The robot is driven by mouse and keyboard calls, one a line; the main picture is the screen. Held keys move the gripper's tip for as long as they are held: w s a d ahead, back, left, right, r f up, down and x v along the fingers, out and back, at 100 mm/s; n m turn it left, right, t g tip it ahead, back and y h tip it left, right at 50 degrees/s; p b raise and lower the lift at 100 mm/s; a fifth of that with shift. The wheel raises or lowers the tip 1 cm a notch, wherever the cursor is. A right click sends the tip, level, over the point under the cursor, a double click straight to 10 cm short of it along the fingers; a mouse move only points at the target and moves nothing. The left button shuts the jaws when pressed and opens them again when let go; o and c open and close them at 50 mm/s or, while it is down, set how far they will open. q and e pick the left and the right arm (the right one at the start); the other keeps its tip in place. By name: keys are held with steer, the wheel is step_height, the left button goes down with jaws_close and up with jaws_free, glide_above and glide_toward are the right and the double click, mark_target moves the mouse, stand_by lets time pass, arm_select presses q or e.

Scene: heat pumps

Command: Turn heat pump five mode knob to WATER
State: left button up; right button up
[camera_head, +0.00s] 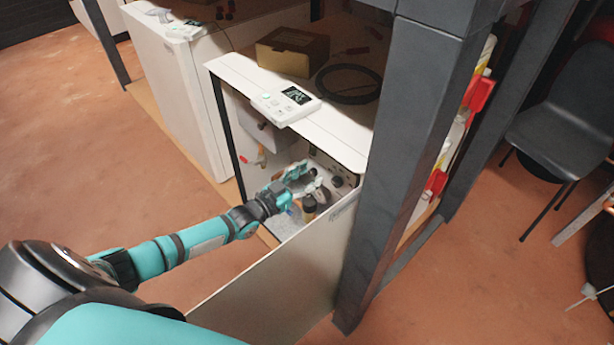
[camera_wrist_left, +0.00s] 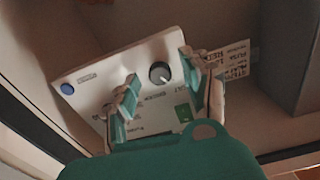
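My left gripper (camera_head: 304,178) reaches into the open cabinet. In the wrist view its fingers (camera_wrist_left: 158,92) are spread on either side of the knob, with nothing between them. The knob's mode lettering is too small to read. My right gripper is not in view.
A dark steel post (camera_head: 405,130) stands right beside the cabinet. Another white unit (camera_head: 180,85) stands to the left.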

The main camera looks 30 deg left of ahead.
arm_select(q)
jaws_close()
